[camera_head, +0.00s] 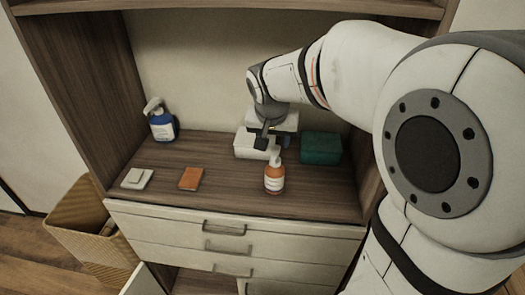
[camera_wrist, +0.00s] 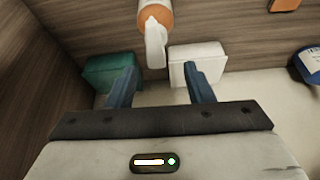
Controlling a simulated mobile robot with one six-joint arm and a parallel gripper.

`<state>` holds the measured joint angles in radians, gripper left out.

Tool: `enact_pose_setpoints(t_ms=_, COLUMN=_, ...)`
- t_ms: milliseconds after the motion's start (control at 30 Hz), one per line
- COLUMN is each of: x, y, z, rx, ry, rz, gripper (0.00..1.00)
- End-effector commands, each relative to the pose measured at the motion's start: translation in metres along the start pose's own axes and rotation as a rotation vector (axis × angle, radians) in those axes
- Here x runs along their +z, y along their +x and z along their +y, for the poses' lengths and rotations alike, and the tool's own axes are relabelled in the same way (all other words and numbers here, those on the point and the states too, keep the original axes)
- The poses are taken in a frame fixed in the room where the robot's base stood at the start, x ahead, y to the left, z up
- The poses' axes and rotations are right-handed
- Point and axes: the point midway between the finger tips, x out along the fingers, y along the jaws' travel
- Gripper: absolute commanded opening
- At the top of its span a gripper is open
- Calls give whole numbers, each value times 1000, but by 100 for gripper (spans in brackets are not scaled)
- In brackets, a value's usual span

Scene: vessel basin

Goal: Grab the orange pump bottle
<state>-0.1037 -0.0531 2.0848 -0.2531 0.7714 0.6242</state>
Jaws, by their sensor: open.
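The orange pump bottle (camera_head: 274,178) stands upright near the front edge of the wooden shelf, with a white pump head and a pale label. In the wrist view the orange bottle (camera_wrist: 156,17) is at the top middle, its white pump pointing toward my gripper. My gripper (camera_head: 270,141) is above and a little behind the bottle in the head view. In the wrist view its two blue fingers (camera_wrist: 160,80) are apart, with nothing between them. The bottle lies beyond the fingertips, roughly in line with the gap.
A white box (camera_head: 243,147) and a green box (camera_head: 321,148) stand behind the bottle. A blue spray bottle (camera_head: 160,122) stands at the back left. An orange-brown flat block (camera_head: 191,178) and pale flat pieces (camera_head: 136,179) lie front left. A woven bin (camera_head: 85,228) stands left.

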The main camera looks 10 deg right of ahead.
Motion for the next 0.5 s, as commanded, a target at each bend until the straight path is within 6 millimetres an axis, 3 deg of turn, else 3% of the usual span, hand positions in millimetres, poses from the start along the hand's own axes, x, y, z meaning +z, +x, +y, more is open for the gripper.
enact_pose_setpoints(t_ms=333, x=2, y=48, z=4, rx=1, ry=-2, rz=-4, gripper=47)
enact_pose_setpoints(t_ms=500, x=3, y=58, z=4, rx=-1, ry=-2, rz=-2, gripper=47)
